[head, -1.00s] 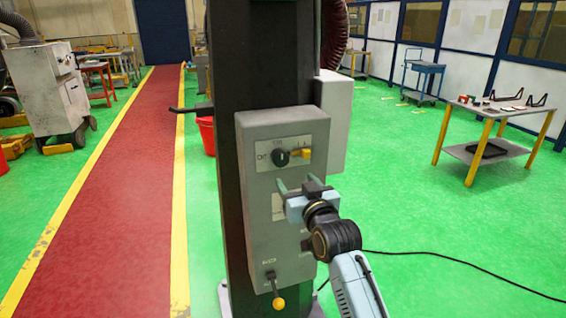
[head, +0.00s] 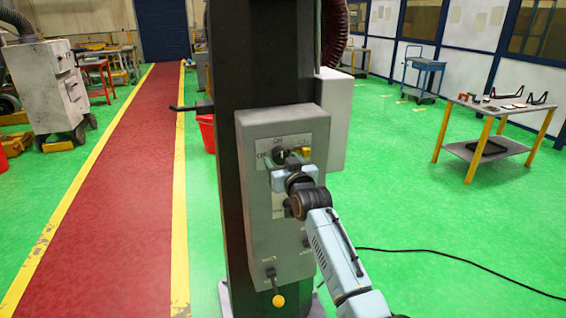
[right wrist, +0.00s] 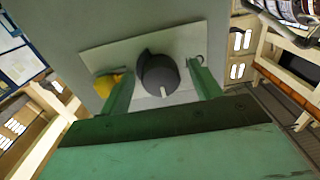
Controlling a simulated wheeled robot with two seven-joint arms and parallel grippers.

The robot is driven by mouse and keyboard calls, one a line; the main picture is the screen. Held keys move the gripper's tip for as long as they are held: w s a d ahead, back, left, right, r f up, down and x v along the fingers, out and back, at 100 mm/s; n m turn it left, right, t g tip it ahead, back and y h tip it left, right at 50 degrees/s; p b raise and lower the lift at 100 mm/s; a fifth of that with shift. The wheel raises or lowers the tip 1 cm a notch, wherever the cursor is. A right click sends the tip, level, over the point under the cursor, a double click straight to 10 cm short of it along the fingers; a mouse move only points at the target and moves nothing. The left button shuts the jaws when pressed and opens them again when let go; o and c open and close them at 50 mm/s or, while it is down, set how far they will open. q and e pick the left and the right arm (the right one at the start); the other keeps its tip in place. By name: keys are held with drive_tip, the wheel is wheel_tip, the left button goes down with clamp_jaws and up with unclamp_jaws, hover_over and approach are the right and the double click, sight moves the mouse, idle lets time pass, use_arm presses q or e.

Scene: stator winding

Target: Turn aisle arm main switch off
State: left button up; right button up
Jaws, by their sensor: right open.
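The grey control box (head: 250,215) is fixed to the dark column. Its black rotary main switch (head: 281,155) sits on a pale plate near the top, partly hidden by my right gripper (head: 289,163) in the head view. In the right wrist view the switch knob (right wrist: 160,78) shows a white mark pointing down in the picture. My right gripper (right wrist: 162,90) is open, with one green finger on each side of the knob. I cannot tell whether the fingers touch it. My left gripper is not in view.
A yellow switch (head: 306,152) is beside the knob, close to a finger in the right wrist view (right wrist: 107,84). A yellow-tipped lever (head: 277,299) hangs low on the box. A black cable (head: 450,264) lies on the green floor.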

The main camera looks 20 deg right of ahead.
drive_tip(key=c, duration=1)
drive_tip(key=shift+o, duration=0.2)
drive_tip(key=shift+n, duration=0.4)
drive_tip(key=n+p, duration=0.1)
drive_tip(key=n, duration=0.2)
drive_tip(key=shift+d, duration=0.1)
drive_tip(key=n+p, duration=0.1)
drive_tip(key=n, duration=0.3)
drive_tip(key=shift+d+r+n, duration=0.1)
drive_tip(key=shift+n, duration=0.2)
drive_tip(key=shift+r+n+p, duration=0.15)
drive_tip(key=shift+n+p, duration=0.45)
drive_tip(key=shift+n, duration=4.1)
